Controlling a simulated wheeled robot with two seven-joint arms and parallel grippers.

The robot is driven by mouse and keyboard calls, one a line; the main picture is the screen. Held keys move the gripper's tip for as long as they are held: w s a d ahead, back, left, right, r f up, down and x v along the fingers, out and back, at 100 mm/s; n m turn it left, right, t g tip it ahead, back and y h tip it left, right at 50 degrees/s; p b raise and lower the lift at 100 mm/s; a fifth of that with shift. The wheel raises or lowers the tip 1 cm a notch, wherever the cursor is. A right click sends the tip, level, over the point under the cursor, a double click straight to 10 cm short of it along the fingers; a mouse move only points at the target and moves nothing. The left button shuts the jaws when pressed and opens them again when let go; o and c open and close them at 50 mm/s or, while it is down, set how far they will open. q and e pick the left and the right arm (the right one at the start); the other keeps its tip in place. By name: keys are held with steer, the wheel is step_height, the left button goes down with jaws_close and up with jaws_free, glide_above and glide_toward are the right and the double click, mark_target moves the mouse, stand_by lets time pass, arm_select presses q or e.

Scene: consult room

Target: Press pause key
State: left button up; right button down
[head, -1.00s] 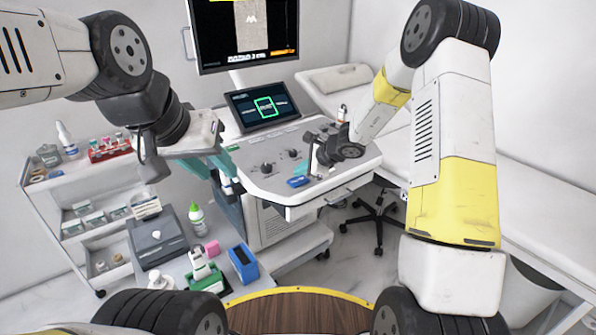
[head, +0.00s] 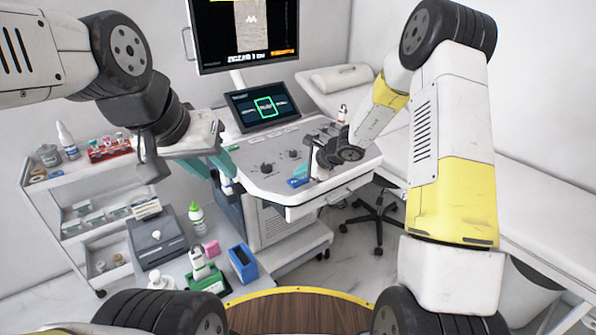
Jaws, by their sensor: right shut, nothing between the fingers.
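The ultrasound console (head: 265,185) stands in the middle of the head view, with knobs and keys on its grey top panel. Its small touch screen (head: 262,105) shows a green outlined square. I cannot make out which key is the pause key. My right gripper (head: 313,172) is shut and empty, low over the right part of the panel, near a small blue item (head: 298,182). I cannot tell whether its tips touch the panel. My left gripper (head: 150,163) hangs left of the console, by a pale flat part (head: 195,140); its jaw opening is unclear.
A large monitor (head: 245,35) stands above the console. A white cart (head: 75,215) with bottles and a red tube rack (head: 108,150) is at the left. A blue box (head: 243,263) and a green-tipped bottle (head: 197,217) stand in front. An examination bed (head: 400,150) is at the right.

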mark_target(300, 181)
steer(key=shift+f, duration=0.45)
stand_by(0.5)
stand_by(0.3)
steer(key=shift+r, duration=0.85)
steer(key=shift+r, duration=2.5)
